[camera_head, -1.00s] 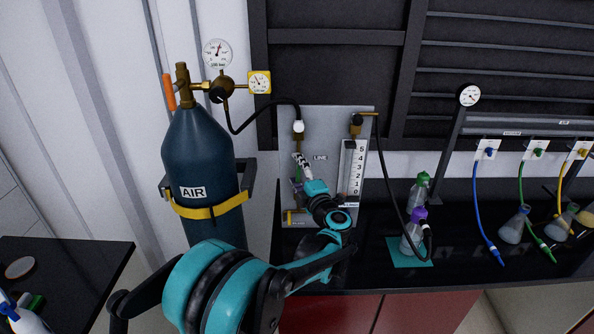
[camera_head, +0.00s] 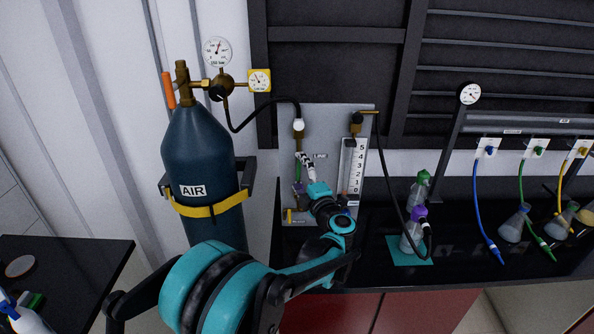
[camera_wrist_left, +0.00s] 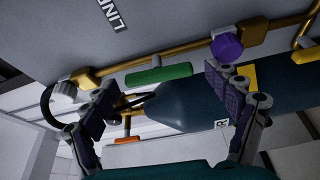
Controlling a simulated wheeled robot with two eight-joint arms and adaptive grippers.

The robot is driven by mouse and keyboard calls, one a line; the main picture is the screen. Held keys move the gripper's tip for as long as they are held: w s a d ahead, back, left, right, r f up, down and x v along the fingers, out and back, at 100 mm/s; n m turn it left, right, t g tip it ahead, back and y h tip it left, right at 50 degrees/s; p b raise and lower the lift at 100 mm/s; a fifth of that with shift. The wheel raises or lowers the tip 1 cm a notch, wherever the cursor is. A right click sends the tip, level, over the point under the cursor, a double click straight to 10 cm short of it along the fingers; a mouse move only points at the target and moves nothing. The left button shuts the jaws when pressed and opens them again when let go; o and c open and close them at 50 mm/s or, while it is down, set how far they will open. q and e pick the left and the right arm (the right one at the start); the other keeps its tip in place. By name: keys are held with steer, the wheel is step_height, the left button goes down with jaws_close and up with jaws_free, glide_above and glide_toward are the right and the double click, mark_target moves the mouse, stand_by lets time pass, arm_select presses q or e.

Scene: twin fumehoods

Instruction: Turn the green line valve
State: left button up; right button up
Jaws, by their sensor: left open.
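The green line valve handle (camera_wrist_left: 158,74) is a green bar on a brass pipe of the grey panel (camera_wrist_left: 165,25). It lies between the spread fingers of my left gripper (camera_wrist_left: 160,80), with gaps on both sides and no clear contact. In the head view a thin strip of the green handle (camera_head: 298,166) shows just left of my left gripper (camera_head: 306,160), which is in front of the panel and hides part of it. The left gripper is open and empty. My right gripper is not in view.
A purple knob (camera_wrist_left: 227,47) sits on the same pipe, close to one finger. The dark AIR cylinder (camera_head: 198,150) with gauges stands left of the panel. A flow scale (camera_head: 352,170) and a hose are at its right. Flasks (camera_head: 411,238) stand on the black bench.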

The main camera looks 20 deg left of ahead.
arm_select(q)
steer(key=v, duration=1)
steer(key=shift+s, duration=0.2)
